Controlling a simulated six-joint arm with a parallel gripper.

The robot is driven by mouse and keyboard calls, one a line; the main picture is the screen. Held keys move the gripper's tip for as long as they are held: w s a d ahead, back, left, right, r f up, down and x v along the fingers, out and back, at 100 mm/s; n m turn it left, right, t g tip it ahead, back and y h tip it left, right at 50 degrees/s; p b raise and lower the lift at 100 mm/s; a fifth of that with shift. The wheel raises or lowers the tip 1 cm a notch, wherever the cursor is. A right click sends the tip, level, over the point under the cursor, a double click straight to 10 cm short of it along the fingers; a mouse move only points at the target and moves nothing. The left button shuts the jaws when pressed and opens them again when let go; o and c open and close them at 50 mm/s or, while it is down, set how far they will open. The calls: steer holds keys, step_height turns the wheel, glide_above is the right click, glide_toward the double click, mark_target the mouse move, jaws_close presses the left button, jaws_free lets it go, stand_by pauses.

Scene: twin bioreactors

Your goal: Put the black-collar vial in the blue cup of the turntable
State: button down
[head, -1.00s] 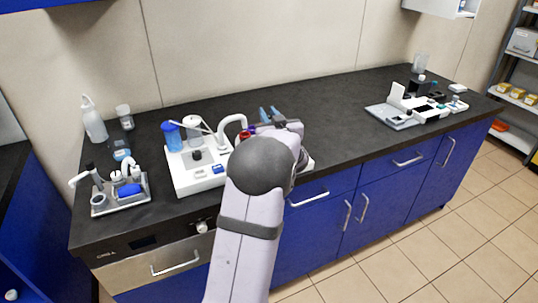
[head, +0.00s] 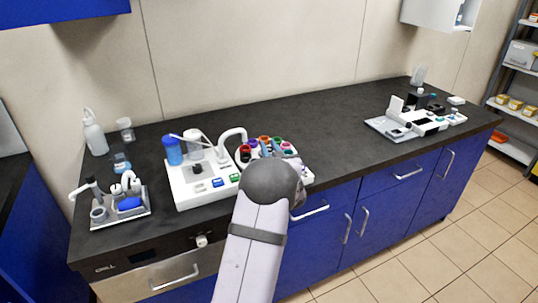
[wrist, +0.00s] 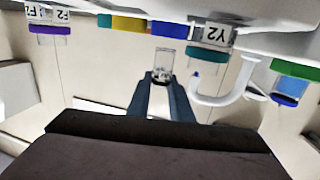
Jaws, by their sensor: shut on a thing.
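My gripper (wrist: 164,92) shows in the wrist view, its two dark fingers shut on a small clear vial (wrist: 164,62). In the head view my arm hides most of the gripper and the vial. The blue cup cannot be surely picked out there. In the wrist view a blue band (wrist: 170,29) shows above the vial, beside a yellow one.
A white device (head: 180,195) with a blue-capped bottle (head: 172,150) and a curved white spout stands left of the turntable. A tray of small tools (head: 120,210) is at far left. A second white station (head: 415,122) stands at right. The counter between is clear.

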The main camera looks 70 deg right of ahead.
steer(key=shift+f, duration=1.5)
steer(key=shift+f, duration=0.2)
steer(key=c, duration=1.6)
jaws_free()
steer(key=shift+r, duration=0.1)
steer(key=shift+r, duration=0.15)
steer(key=b+v, duration=0.1)
steer(key=v, duration=1.1)
steer(key=shift+b, duration=0.35)
